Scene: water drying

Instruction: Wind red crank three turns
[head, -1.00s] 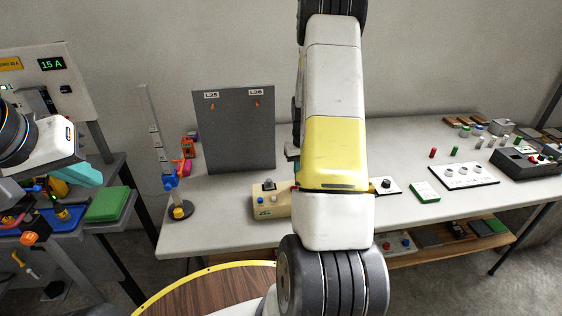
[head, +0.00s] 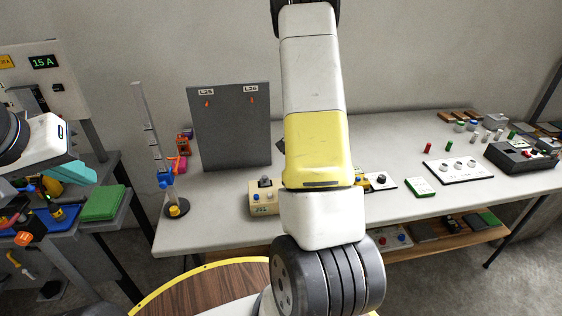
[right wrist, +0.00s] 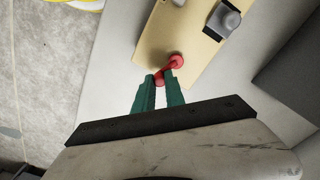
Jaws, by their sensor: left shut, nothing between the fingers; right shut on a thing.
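The red crank (right wrist: 175,62) sits on a beige box (right wrist: 163,30) in the right wrist view. My right gripper (right wrist: 160,82) is shut on the crank's handle end, with its teal fingers on either side. In the head view the beige box (head: 258,206) stands near the table's front edge, partly behind my right arm. That arm hides the crank and the right gripper there. My left gripper (head: 72,174) is shut and empty at the far left, away from the box.
A grey panel (head: 229,130) stands behind the box. A post on a round base (head: 176,208) is to its left. A green block (head: 420,187) and a white board with knobs (head: 458,171) lie to the right. A grey cart with a green block (head: 103,203) is at left.

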